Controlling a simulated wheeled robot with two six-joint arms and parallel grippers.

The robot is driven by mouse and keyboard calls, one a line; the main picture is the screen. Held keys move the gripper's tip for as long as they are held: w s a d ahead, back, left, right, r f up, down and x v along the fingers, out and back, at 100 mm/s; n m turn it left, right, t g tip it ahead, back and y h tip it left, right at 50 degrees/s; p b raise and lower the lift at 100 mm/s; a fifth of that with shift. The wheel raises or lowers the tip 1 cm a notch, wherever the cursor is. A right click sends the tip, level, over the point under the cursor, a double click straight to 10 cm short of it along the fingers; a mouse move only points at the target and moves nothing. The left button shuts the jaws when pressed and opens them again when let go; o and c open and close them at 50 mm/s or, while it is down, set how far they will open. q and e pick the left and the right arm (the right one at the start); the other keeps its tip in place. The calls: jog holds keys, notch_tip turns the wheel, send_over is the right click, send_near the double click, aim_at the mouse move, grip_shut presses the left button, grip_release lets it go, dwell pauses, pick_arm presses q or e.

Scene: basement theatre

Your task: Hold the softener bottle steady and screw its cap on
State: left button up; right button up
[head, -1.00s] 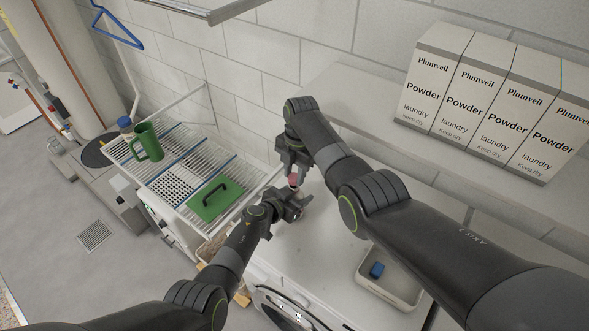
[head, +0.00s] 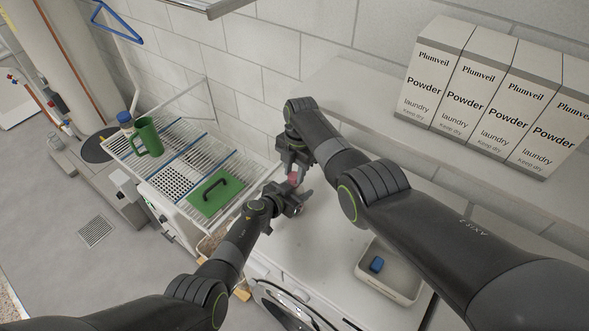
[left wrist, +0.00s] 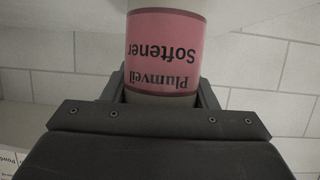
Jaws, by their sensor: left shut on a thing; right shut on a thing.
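The softener bottle (left wrist: 165,45) is pale with a pink label, and the label's print is upside down in the left wrist view. In the head view only a small pink part of it (head: 294,178) shows between my two grippers. My left gripper (head: 298,200) is shut on the bottle, low beside the white machine top. My right gripper (head: 292,165) comes down from above, shut at the bottle's upper end. The cap is hidden in its jaws, so I cannot see how it sits on the neck.
A white machine top (head: 320,245) lies below, with a pale tray (head: 400,283) holding a blue item (head: 376,264). A wire rack (head: 180,155) at left carries a green mug (head: 147,138) and a green, black-handled item (head: 215,192). Several powder boxes (head: 435,70) stand on the back ledge.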

jog(key=shift+f, duration=0.5)
dwell(0.3)
jog(key=shift+m, duration=1.7)
jog(key=o, duration=0.9)
jog(key=shift+r, duration=2.2)
